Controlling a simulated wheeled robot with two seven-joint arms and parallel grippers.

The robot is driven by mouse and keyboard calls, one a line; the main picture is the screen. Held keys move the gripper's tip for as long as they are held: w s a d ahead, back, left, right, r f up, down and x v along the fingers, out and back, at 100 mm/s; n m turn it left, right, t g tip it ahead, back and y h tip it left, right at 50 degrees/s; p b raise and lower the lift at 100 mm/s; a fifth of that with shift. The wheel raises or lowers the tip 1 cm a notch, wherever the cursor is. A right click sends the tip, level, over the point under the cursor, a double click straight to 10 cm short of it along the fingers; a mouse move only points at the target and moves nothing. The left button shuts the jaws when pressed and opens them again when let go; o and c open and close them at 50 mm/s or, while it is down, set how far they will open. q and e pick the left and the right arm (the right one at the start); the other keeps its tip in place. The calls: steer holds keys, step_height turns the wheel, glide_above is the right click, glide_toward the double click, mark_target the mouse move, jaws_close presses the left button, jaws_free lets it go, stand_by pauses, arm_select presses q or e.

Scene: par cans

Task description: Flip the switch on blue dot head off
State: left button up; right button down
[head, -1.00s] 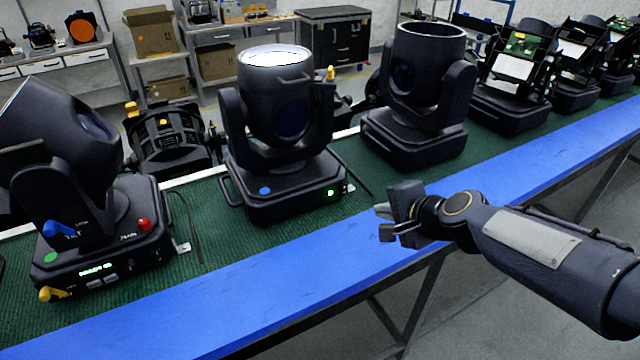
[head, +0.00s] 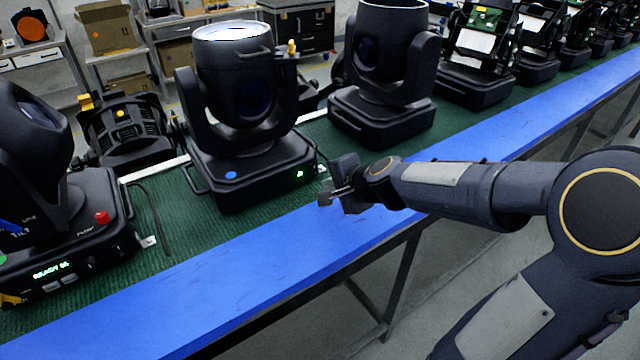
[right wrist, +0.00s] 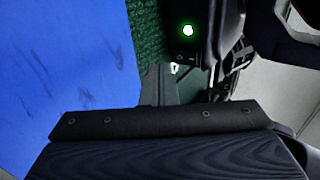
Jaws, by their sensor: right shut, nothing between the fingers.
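The blue dot head (head: 245,100) is a black moving-head lamp on the green mat, with a blue dot (head: 231,175) on the front of its base. A lit green switch (head: 299,173) sits at the right of that base front. In the right wrist view the green light (right wrist: 188,31) glows near the top. My right gripper (head: 325,197) is shut and empty, just right of and in front of the base, over the bench's blue edge. It appears apart from the switch. My left gripper is not in view.
A green dot head (head: 60,210) with a red knob stands at left. Another black head (head: 385,80) stands right of the blue dot head. The blue bench edge (head: 240,265) is clear in front. A black cable lies on the green mat (head: 175,215).

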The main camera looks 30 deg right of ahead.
mark_target(312, 170)
arm_select(q)
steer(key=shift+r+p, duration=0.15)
steer(key=shift+p, duration=0.3)
arm_select(e)
steer(key=shift+w+a+f, duration=0.1)
steer(key=shift+w+f, duration=0.05)
steer(key=shift+w, duration=0.9)
steer(key=shift+w+a+f, duration=0.1)
steer(key=shift+w+f, duration=0.05)
steer(key=shift+w, duration=0.9)
steer(key=b, duration=0.2)
steer(key=shift+w+t+b, duration=0.1)
steer(key=shift+t+b, duration=0.2)
steer(key=shift+b, duration=0.1)
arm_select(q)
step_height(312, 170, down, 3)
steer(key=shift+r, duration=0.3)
arm_select(e)
steer(key=shift+w+r+p, duration=0.1)
steer(key=shift+r+p, duration=0.25)
steer(key=shift+p, duration=0.15)
steer(key=shift+r+p, duration=0.45)
steer(key=shift+r, duration=0.1)
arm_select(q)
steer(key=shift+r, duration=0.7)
arm_select(e)
steer(key=shift+f, duration=0.1)
